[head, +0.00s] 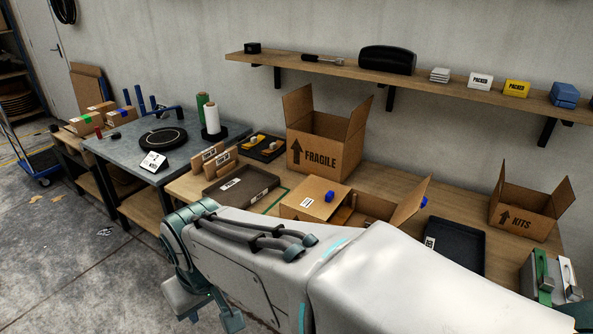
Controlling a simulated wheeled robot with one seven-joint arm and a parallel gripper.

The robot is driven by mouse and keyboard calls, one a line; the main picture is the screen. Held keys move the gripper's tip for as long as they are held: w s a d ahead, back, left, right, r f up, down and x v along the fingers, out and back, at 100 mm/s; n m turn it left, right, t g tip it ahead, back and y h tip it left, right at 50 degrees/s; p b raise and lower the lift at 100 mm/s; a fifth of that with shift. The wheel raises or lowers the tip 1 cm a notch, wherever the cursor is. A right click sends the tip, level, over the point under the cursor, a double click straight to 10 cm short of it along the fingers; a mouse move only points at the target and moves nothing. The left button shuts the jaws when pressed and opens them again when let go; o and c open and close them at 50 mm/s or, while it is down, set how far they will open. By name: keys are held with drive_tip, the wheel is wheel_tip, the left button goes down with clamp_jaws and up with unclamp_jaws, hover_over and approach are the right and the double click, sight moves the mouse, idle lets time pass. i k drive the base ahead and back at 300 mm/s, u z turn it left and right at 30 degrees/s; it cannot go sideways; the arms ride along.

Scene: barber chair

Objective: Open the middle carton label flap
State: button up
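The middle carton (376,207) sits low on the wooden bench, partly hidden behind my arm. Its left flap (318,189) lies roughly flat over the left part of the opening, with a white label (307,201) and a blue piece (329,196) on it. Its right flap (411,203) stands up and outward, and the carton's inside shows between them. My gripper (205,303) hangs at the left end of my arm, low in front of the bench and apart from the carton. Whether it is open or shut is unclear.
An open FRAGILE carton (324,139) stands behind the middle carton. A brown tray (241,188) is to its left and a black tray (454,244) to its right. An open KITS carton (522,211) stands farther right. A wall shelf (432,80) runs above.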

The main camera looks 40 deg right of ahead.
sight(316, 196)
drive_tip(key=z, duration=1)
drive_tip(key=i, duration=0.9)
drive_tip(key=z, duration=0.95)
